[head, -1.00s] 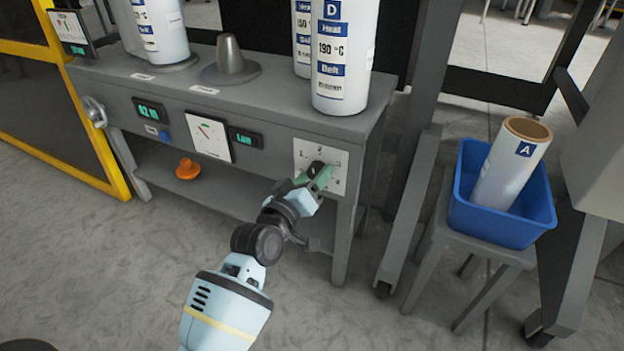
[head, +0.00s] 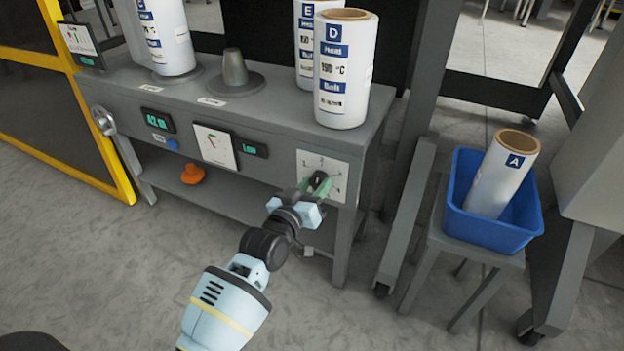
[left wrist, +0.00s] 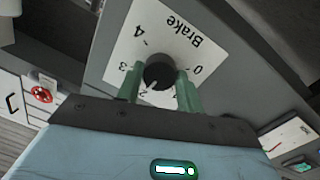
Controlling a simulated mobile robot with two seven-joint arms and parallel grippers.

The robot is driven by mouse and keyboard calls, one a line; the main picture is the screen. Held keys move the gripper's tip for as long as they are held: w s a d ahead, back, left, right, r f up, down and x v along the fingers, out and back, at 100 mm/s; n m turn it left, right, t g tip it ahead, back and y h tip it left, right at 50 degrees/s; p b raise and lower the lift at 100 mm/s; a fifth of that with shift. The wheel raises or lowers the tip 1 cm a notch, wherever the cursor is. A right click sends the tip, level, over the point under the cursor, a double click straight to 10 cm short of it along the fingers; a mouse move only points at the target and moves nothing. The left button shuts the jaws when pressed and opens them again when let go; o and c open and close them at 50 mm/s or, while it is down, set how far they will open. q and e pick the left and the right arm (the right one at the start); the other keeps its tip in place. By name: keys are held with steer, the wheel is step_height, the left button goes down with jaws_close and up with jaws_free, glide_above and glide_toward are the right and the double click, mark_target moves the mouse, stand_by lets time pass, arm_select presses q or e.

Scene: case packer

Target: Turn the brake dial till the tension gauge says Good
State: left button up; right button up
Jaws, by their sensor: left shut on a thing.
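The brake dial is a black knob (head: 319,180) on a white numbered plate at the right of the machine's front panel. In the left wrist view the knob (left wrist: 158,72) has a white mark pointing down-left, close to the 2. My left gripper (head: 315,187) has its green fingers on either side of the knob and is shut on it. The tension gauge (head: 214,146) is a white needle dial left of the brake plate; its needle leans up-left. The small green readout (head: 254,149) beside it is too blurred to read surely. My right gripper is not in view.
White labelled rolls, including roll D (head: 346,70), stand on the machine top (head: 290,115). An orange knob (head: 193,172) sits on the lower shelf. A blue bin (head: 490,228) holding roll A (head: 503,175) stands on a stool at right. Floor in front is open.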

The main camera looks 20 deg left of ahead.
arm_select(q)
steer(key=shift+m, duration=0.5)
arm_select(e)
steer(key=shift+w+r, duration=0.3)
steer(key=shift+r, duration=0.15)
arm_select(q)
steer(key=o, duration=1)
